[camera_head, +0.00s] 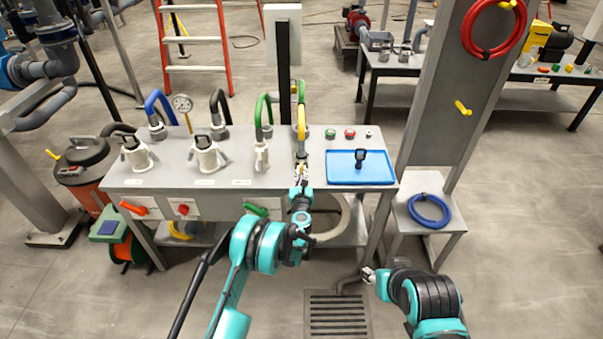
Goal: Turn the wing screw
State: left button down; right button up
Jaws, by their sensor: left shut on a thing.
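My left gripper (301,174) is at the bench's front edge, right of the middle, just below the yellow hose (301,122). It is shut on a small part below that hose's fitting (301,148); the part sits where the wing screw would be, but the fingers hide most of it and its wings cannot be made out. My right gripper (369,275) is low in front of the bench, apart from everything, above the floor near the grate. It is too small to tell whether its jaws are open.
The grey bench (262,184) carries pale valves (207,155) with blue, black and green hoses at left. A blue tray (340,179) with a dark tool (361,158) lies at right, below several buttons (350,133). A grey post (447,100) and side stand (417,185) are further right.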

pick_arm(q)
jog(key=m, duration=1.3)
jog(key=shift+m, duration=0.4)
jog(key=m, duration=1.2)
jog(key=shift+m, duration=0.3)
jog(key=m, duration=1.3)
jog(key=shift+m, duration=0.3)
jog(key=m, duration=1.1)
jog(key=shift+m, duration=0.4)
